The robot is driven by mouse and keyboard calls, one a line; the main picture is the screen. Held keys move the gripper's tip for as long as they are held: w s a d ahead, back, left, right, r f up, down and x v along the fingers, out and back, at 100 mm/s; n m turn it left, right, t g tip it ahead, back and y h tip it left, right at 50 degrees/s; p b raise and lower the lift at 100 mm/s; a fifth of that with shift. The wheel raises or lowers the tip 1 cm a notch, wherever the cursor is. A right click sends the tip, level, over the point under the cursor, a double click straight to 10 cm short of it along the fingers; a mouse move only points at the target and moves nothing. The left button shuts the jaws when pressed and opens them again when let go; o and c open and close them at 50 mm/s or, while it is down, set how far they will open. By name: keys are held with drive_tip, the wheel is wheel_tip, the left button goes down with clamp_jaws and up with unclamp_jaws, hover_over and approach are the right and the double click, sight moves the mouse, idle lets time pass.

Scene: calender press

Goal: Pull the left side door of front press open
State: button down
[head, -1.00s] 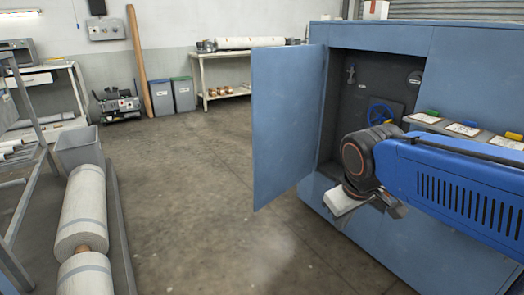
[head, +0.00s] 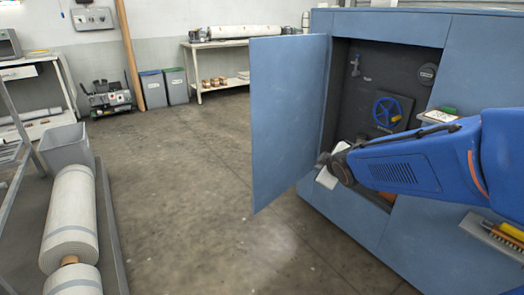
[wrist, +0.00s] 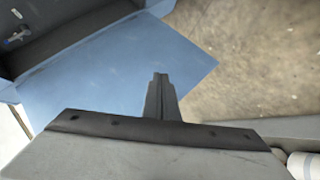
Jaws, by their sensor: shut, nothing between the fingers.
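The left side door (head: 287,120) of the blue front press (head: 470,70) stands wide open, swung out to the left of its opening. The dark compartment behind it shows a blue handwheel (head: 387,110). My gripper (head: 322,163) is at the lower part of the opening, near the inner face of the door. In the wrist view my gripper (wrist: 160,78) has its fingers together, with the blue door panel (wrist: 120,80) behind them. I cannot tell whether the fingers touch the door.
A trolley with white rolls (head: 70,215) and a grey bin (head: 66,148) stands at the left. A bench (head: 215,45) and two bins (head: 165,90) are at the back wall. The floor (head: 190,190) left of the door is clear.

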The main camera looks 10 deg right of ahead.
drive_tip(key=w+f+n+t+y, duration=0.2)
drive_tip(key=w+n+t+y, duration=0.1)
drive_tip(key=w+n, duration=0.55)
drive_tip(key=n+t+y, duration=0.1)
drive_tip(key=n+y, duration=0.7)
drive_tip(key=y, duration=0.1)
approach(257, 148)
drive_tip(key=shift+m, duration=0.25)
drive_tip(key=x, duration=0.6)
drive_tip(key=shift+w+a+f, duration=0.1)
drive_tip(key=shift+a, duration=0.1)
drive_tip(key=shift+w, duration=0.1)
